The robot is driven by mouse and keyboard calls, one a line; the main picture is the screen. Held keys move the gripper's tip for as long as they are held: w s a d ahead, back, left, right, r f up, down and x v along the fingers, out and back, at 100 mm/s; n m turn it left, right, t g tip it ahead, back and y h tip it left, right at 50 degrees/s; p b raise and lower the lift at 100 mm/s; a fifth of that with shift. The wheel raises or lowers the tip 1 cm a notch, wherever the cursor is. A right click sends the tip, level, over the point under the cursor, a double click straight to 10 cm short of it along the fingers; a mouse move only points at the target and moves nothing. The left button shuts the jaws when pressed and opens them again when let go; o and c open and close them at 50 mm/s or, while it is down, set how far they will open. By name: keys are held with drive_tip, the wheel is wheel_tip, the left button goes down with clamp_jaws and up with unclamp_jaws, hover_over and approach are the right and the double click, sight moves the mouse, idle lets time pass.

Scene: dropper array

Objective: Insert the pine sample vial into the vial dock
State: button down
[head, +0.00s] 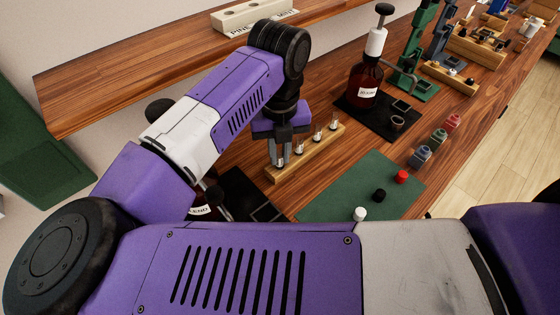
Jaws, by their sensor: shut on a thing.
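A light wooden rack (328,147) stands on the workbench, with several small clear vials (318,140) upright in a row. My gripper (281,160) points down at the rack's left end. Its fingers are shut on what looks like a vial, mostly hidden between them; I cannot tell whether its foot is in the rack.
A brown pump bottle (366,82) stands on a black mat behind the rack. A green mat (340,192) lies in front, with white, black and red caps (401,176) near its edge. The raised wooden shelf (130,75) is mostly bare at left.

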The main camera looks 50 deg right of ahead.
sight(279, 152)
drive_tip(key=shift+r+p, duration=1.05)
drive_tip(key=shift+r, duration=1.55)
drive_tip(key=shift+r, duration=0.1)
